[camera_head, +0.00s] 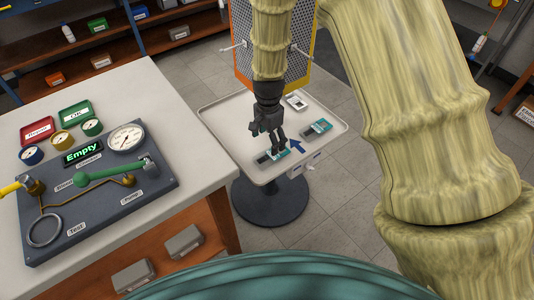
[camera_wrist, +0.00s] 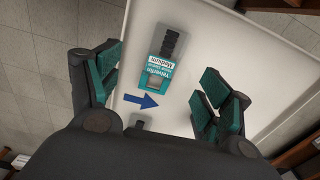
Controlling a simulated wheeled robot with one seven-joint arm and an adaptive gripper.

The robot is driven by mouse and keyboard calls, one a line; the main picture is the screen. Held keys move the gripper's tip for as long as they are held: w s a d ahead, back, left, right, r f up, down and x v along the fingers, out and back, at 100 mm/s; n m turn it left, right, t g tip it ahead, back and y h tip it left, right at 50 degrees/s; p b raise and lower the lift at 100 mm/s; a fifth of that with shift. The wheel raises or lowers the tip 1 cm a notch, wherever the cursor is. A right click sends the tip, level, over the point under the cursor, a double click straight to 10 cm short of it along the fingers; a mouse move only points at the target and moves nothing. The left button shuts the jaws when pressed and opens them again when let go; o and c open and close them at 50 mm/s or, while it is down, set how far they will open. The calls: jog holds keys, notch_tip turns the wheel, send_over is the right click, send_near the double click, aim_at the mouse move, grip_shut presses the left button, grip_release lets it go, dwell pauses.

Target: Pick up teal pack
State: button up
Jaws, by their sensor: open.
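Two teal packs with dark ends lie on the white tray table (camera_head: 335,119). The near teal pack (camera_head: 283,153) is partly hidden under my gripper (camera_head: 275,146) in the head view; the other teal pack (camera_head: 318,128) lies to its right. I cannot tell for sure which of the two packs this is.
A blue arrow (camera_head: 298,145) is marked on the tray; it also shows in the wrist view (camera_wrist: 141,100). A pale device (camera_head: 297,102) lies at the tray's back. The workbench (camera_head: 180,120) with the regulator panel (camera_head: 100,205) stands left. A perforated panel (camera_head: 305,65) stands behind.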

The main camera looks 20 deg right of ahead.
send_over(268, 155)
jog(key=f, duration=0.4)
jog(key=shift+s+f, duration=0.25)
jog(key=shift+f, duration=0.15)
jog(key=shift+w+f, duration=0.2)
jog(key=shift+f, duration=2.4)
jog(key=c, duration=1.2)
jog(key=shift+r, duration=0.1)
